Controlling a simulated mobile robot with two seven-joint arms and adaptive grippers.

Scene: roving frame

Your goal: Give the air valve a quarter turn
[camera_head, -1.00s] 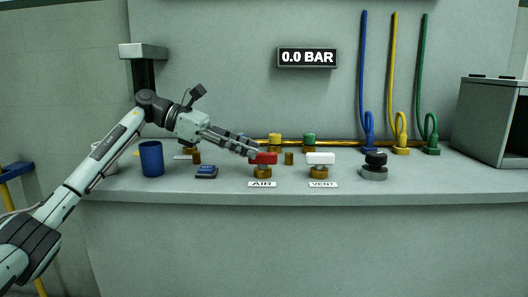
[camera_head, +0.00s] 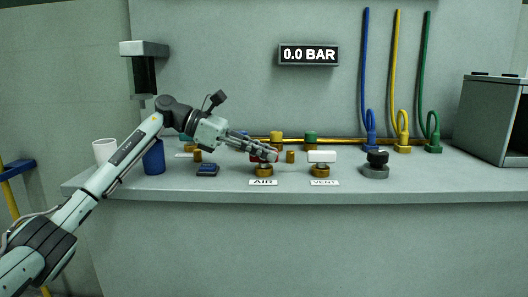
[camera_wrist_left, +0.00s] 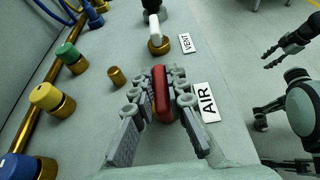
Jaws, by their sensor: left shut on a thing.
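The air valve's red handle (camera_wrist_left: 161,92) lies between the two fingers of my left gripper (camera_wrist_left: 165,84) in the left wrist view. The gripper is shut on it, one finger along each long side. The handle runs lengthwise with the fingers, roughly in line with the white vent handle (camera_wrist_left: 154,27). In the head view the left gripper (camera_head: 268,153) covers most of the red handle, above its brass base (camera_head: 264,170) and the AIR label (camera_head: 263,182). The display (camera_head: 309,54) reads 0.0 BAR.
The white-handled vent valve (camera_head: 322,157) stands just right of the air valve, with a black knob (camera_head: 377,158) beyond. Brass fittings and a pipe run behind. A blue cup (camera_head: 154,160) and a white cup (camera_head: 104,150) stand left, near my arm. The bench front is clear.

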